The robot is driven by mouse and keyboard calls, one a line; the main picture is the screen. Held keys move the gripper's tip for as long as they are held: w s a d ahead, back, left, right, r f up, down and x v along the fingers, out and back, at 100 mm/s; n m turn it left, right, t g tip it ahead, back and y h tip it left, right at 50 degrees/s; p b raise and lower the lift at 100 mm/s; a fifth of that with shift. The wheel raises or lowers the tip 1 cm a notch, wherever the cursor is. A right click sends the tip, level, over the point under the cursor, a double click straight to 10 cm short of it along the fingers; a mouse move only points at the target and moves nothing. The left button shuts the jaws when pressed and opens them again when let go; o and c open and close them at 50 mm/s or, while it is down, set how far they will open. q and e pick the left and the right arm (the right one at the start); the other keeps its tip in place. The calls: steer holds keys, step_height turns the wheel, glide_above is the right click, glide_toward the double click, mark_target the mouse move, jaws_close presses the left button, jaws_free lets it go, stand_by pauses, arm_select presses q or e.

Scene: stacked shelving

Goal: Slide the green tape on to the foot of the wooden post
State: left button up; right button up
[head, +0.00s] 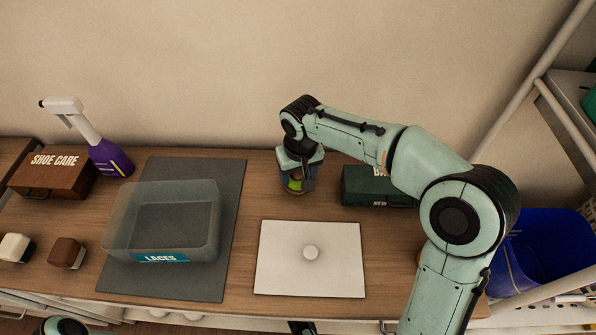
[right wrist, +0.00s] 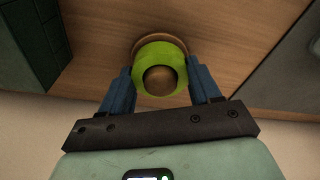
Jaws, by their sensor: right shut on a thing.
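The green tape (right wrist: 145,63) is a bright green ring between the two blue fingers of my right gripper (right wrist: 160,88) in the right wrist view. My right gripper (head: 296,182) is shut on it and points down near the back of the table in the head view. The wooden post (right wrist: 159,82) shows its round top inside the ring's hole, and its wider round foot (right wrist: 178,43) shows behind the ring. The ring appears to be around the post. How high it sits above the foot is hard to tell. My left gripper is not in view.
A dark green box (head: 358,186) stands close to the right of my gripper. A white board with a knob (head: 335,280) lies in front. A clear laces bin (head: 213,222) stands on a grey mat (head: 205,290) at left. A purple spray bottle (head: 108,158) stands farther left.

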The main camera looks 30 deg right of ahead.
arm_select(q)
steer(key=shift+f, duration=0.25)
arm_select(e)
steer(key=shift+f, duration=0.4)
stand_by(0.7)
stand_by(0.9)
steer(key=o, duration=0.5)
steer(key=shift+o, duration=0.2)
steer(key=shift+r, duration=0.25)
steer(key=shift+r+p, duration=2.15)
steer(key=shift+r, duration=0.4)
arm_select(q)
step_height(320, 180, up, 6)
steer(key=p, duration=0.1)
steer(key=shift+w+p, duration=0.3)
steer(key=shift+p, duration=0.05)
arm_select(e)
steer(key=shift+r, duration=1)
